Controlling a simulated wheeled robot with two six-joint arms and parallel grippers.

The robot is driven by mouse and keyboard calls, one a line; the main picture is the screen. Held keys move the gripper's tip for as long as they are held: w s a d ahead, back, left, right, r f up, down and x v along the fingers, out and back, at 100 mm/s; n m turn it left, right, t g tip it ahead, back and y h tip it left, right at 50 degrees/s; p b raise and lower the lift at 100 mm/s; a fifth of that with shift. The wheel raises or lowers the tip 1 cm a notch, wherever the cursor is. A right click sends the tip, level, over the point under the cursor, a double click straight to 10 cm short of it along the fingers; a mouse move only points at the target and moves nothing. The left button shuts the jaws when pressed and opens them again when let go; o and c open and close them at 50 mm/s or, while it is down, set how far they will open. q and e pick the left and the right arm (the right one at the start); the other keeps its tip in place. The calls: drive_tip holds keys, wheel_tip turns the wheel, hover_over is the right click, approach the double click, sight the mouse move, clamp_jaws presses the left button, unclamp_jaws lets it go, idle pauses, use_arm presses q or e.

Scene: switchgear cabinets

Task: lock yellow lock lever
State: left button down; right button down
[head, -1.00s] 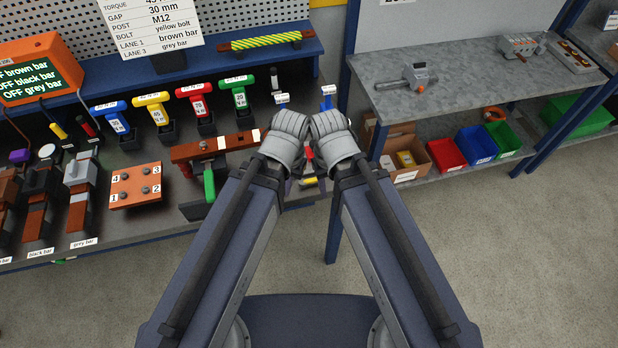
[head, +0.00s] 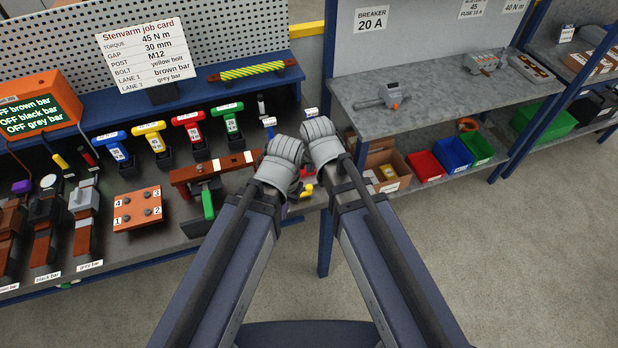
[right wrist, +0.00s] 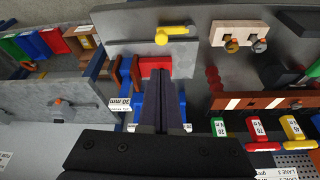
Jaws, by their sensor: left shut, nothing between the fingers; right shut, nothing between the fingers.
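The yellow lock lever (right wrist: 172,35) lies on a grey plate (right wrist: 140,55) at the upper middle of the right wrist view. In the head view a small yellow part (head: 307,190), probably this lever, shows between my arms, partly hidden. My left gripper (head: 283,158) is shut and empty, above the bench's right end. My right gripper (head: 318,131) is also shut and empty, slightly higher and to the right. In the right wrist view its dark fingers (right wrist: 162,88) are together, apart from the lever in the picture, with red and blue parts behind them.
A copper-coloured bar fixture with a green handle (head: 208,203) stands left of my left gripper. Coloured T-handled tools (head: 190,128) stand behind it. A grey shelf (head: 430,105) with a breaker (head: 392,95) and bins is to the right. Open floor lies in front.

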drive_tip(key=shift+f, duration=0.15)
drive_tip(key=b+x, duration=0.9)
drive_tip(key=shift+w+f, duration=0.1)
drive_tip(key=shift+f, duration=0.25)
drive_tip(key=shift+d, duration=0.1)
